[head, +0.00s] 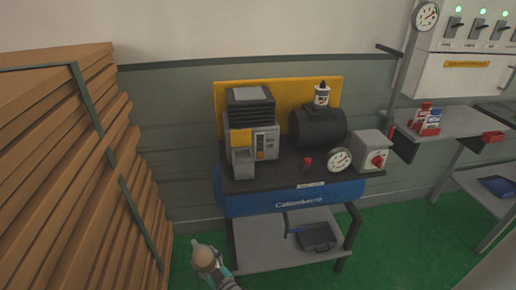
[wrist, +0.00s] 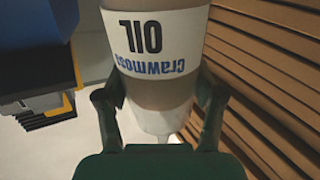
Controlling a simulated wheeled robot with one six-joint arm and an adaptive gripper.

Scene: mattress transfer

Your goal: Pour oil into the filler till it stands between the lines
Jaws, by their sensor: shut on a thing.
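My gripper (wrist: 158,112) is shut on the oil bottle (wrist: 158,62), one finger on each side. The bottle is beige with a white band reading OIL and a pale tapered nozzle. In the head view the bottle (head: 205,257) is low in the picture, in front of the compressor and apart from it. The compressor's pump (head: 251,110) stands at the left of the bench top. A grey box-like cup (head: 243,162), perhaps the filler, is on its front. Beside it is a narrow sight window (head: 261,148) with an orange tint; its level and lines are too small to read.
A tall stack of brown slats (head: 60,160) stands close on the left. A black motor (head: 318,128), a gauge (head: 339,160) and a switch box (head: 370,152) share the bench. A shelf with a dark pan (head: 317,237) lies below.

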